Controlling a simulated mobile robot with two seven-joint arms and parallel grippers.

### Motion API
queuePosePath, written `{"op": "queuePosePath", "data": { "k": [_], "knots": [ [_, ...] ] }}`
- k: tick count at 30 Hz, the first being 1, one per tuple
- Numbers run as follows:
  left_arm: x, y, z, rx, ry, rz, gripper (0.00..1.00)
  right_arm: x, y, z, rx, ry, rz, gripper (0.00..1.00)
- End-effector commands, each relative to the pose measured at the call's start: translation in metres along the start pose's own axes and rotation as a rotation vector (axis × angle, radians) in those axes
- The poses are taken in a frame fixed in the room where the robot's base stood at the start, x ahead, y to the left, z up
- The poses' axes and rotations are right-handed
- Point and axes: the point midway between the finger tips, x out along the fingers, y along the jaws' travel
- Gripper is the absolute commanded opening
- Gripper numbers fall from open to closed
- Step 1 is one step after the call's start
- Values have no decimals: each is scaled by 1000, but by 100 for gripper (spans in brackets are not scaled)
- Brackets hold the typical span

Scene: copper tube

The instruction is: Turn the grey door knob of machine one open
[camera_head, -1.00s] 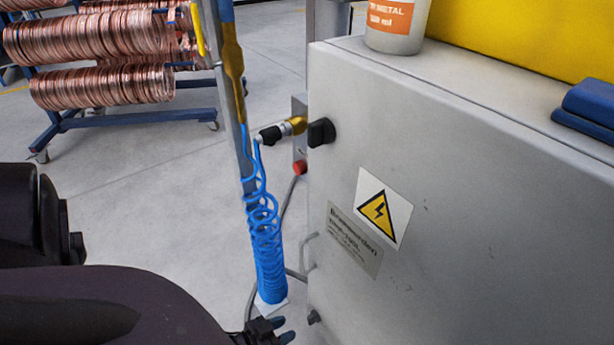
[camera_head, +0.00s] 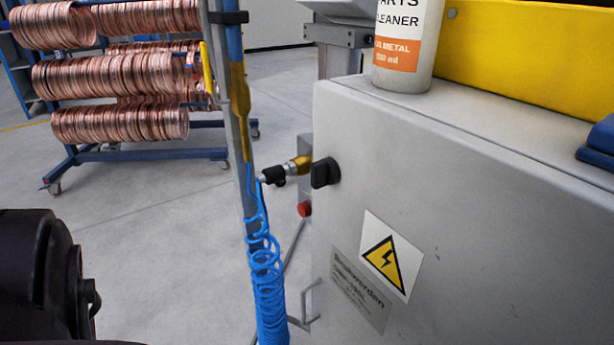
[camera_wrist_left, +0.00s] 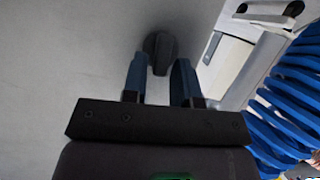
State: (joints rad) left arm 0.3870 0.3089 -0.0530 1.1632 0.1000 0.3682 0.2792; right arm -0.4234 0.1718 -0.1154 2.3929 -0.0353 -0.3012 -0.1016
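In the left wrist view a dark grey knob (camera_wrist_left: 160,47) stands out from a pale grey machine panel. My left gripper (camera_wrist_left: 161,68) points at it with two blue fingers apart. The knob's lower part shows between the fingertips, with no clear contact. In the head view the grey machine cabinet (camera_head: 450,220) fills the right side, with a black rotary switch (camera_head: 325,172) on its upper left corner. The left gripper is below the head picture; only my dark left arm shows at the left edge. My right gripper is in neither view.
A blue coiled air hose (camera_head: 266,270) hangs beside the cabinet and shows close by in the wrist view (camera_wrist_left: 285,110). A metal handle (camera_head: 310,305) sticks out at the cabinet's left side. A cleaner bottle (camera_head: 405,50) stands on top. A copper coil rack (camera_head: 120,80) is behind.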

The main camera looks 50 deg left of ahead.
Motion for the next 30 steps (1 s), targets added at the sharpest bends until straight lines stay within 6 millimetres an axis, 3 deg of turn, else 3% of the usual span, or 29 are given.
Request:
{"op": "queuePosePath", "data": {
  "k": [1,5,27,28,30],
  "knots": [
    [0,0,0,0,0,0,19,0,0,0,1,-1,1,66],
    [0,0,0,0,0,0,0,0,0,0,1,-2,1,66],
    [0,2,1,122,-1,-51,0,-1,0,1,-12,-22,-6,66],
    [0,2,1,122,-1,-51,19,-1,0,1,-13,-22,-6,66],
    [0,2,1,122,-1,-50,30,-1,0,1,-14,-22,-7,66]
  ]
}}
